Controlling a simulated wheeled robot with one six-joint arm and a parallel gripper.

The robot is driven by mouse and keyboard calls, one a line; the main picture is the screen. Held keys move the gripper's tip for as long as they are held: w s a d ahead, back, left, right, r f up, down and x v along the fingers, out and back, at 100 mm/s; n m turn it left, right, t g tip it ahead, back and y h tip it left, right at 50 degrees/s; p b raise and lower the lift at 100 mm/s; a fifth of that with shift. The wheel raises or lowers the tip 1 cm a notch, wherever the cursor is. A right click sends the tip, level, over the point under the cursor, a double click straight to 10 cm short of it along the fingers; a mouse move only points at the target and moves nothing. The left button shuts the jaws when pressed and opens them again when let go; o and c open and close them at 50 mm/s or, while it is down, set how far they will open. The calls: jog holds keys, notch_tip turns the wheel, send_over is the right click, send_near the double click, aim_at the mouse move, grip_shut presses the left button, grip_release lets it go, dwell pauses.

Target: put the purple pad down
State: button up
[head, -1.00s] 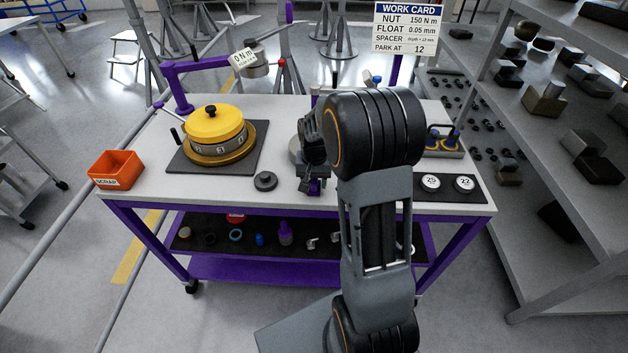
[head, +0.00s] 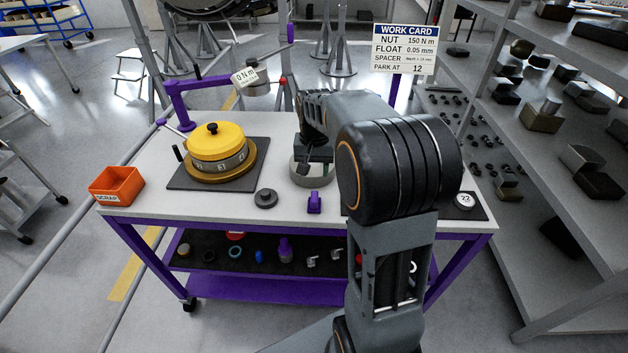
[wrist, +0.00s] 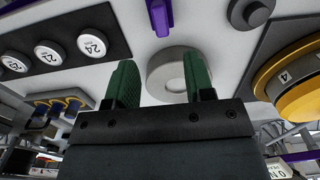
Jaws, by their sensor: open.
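The purple pad (head: 315,203) rests on the white tabletop near the front edge, just in front of a grey ring (head: 299,172). In the wrist view the purple pad (wrist: 159,16) is at the top, cut by the picture edge, beyond my fingertips. My gripper (wrist: 160,70) is open, its two green fingers apart with no object held. The ring (wrist: 158,84) shows behind and between the fingers. In the head view my gripper (head: 318,160) is over the ring, behind the pad; its fingers are hard to make out there.
A dark round knob (head: 265,198) lies left of the pad. The yellow-topped turbofan unit (head: 217,145) stands on a dark mat at left, with an orange scrap bin (head: 117,185) beyond. Numbered discs (wrist: 91,42) lie on a dark strip at right, partly behind my arm in the head view.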

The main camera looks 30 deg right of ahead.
jog(key=s+a+n+t, duration=0.2)
jog(key=s+a+n, duration=0.1)
jog(key=s, duration=0.5)
jog(key=s+a+r+n+t, duration=0.1)
jog(key=s+a+n+t, duration=0.1)
jog(key=s+a, duration=0.4)
jog(key=shift+s+a+r+n, duration=0.25)
jog(key=shift+s+n, duration=0.25)
jog(key=shift+s, duration=0.45)
